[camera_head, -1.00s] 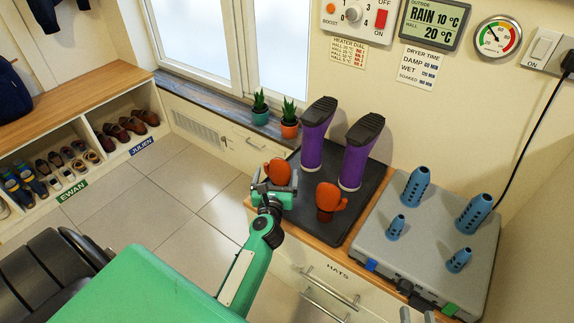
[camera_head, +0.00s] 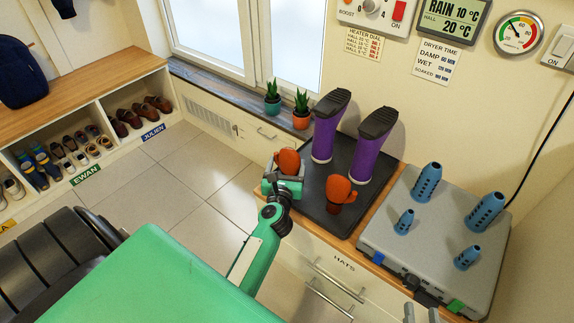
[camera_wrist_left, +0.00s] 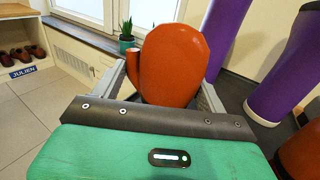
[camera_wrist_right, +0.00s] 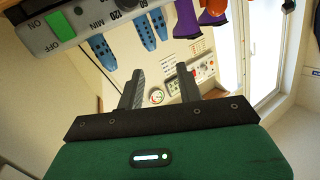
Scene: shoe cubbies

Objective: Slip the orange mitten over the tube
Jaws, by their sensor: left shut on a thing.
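My left gripper (camera_head: 284,177) is shut on an orange mitten (camera_head: 287,162) at the left edge of the dark mat. In the left wrist view the mitten (camera_wrist_left: 172,62) stands upright between the fingers, thumb to the left. A second orange mitten (camera_head: 341,196) stands on the mat, right of my left gripper. Several blue perforated tubes stand on the grey dryer box: two tall ones (camera_head: 427,182) (camera_head: 485,212) behind and two short ones (camera_head: 404,222) (camera_head: 467,258) in front. My right gripper (camera_wrist_right: 160,88) is open and empty; its fingertips show at the bottom right of the head view.
Two purple boots (camera_head: 373,148) stand upside down at the back of the dark mat (camera_head: 318,205). The grey dryer box (camera_head: 425,245) stands on the right of the counter. Two potted plants (camera_head: 301,112) stand on the sill behind. A wall with dials is beyond.

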